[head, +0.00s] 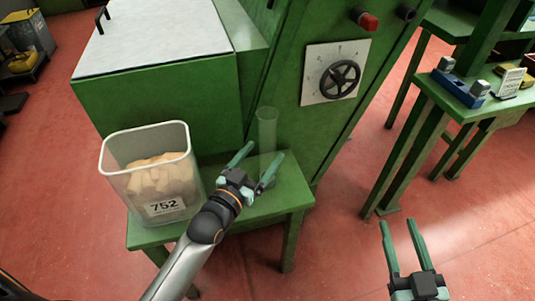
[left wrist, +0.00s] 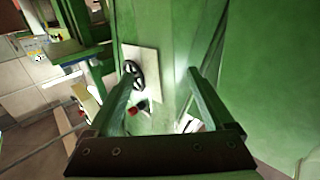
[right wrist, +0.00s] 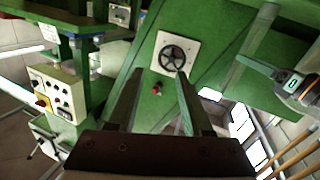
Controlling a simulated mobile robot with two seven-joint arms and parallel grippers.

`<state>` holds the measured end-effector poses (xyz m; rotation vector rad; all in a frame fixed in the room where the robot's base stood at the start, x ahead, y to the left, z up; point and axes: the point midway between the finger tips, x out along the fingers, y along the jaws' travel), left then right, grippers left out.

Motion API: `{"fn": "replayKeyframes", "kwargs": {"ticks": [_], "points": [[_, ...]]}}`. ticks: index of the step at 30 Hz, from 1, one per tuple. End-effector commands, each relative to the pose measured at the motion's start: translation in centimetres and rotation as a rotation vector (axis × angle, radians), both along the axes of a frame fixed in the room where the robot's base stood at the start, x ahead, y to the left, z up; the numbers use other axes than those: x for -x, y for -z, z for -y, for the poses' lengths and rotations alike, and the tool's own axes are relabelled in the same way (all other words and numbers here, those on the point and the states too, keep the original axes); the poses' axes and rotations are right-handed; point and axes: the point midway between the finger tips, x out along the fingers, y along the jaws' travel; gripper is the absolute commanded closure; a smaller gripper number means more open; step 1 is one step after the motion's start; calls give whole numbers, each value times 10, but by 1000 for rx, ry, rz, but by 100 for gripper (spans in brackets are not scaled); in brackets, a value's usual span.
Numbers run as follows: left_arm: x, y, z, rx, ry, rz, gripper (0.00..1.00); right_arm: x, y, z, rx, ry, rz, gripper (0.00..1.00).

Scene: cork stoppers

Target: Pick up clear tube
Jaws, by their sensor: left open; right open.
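The clear tube (head: 267,128) stands upright on the small green table in the head view, close to the green machine. It is see-through and its lower part is hard to make out. My left gripper (head: 267,149) is open, with its fingertips to either side of the tube's lower part; I cannot tell whether they touch it. In the right wrist view a pale see-through length, seemingly the tube (right wrist: 262,22), runs past my left gripper. I cannot make out the tube in the left wrist view. My right gripper (head: 400,236) is open and empty over the red floor.
A clear bin of cork stoppers (head: 181,140) labelled 752 stands on the small green table (head: 285,197), left of the tube. The green machine with a black handwheel (head: 340,78) rises behind. Another green bench (head: 440,92) stands at the right. Red floor lies free between them.

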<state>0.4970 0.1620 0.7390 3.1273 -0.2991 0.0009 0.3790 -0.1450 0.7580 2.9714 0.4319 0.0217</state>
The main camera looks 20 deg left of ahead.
Motion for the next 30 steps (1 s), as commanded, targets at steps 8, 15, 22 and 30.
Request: {"fn": "replayKeyframes", "kwargs": {"ticks": [8, 15, 22, 30], "points": [[-15, 1, 3, 0, 1, 1, 14, -1, -21, -1, -1, -11, 90, 50], [-40, 2, 9, 1, 1, 1, 14, 5, -68, -4, -1, -38, 289, 50], [-56, 1, 12, 0, 1, 0, 14, 12, -93, -7, -1, -55, 394, 50], [-57, 1, 12, 0, 1, -1, 17, 13, -95, -7, -1, -56, 400, 50]]}}
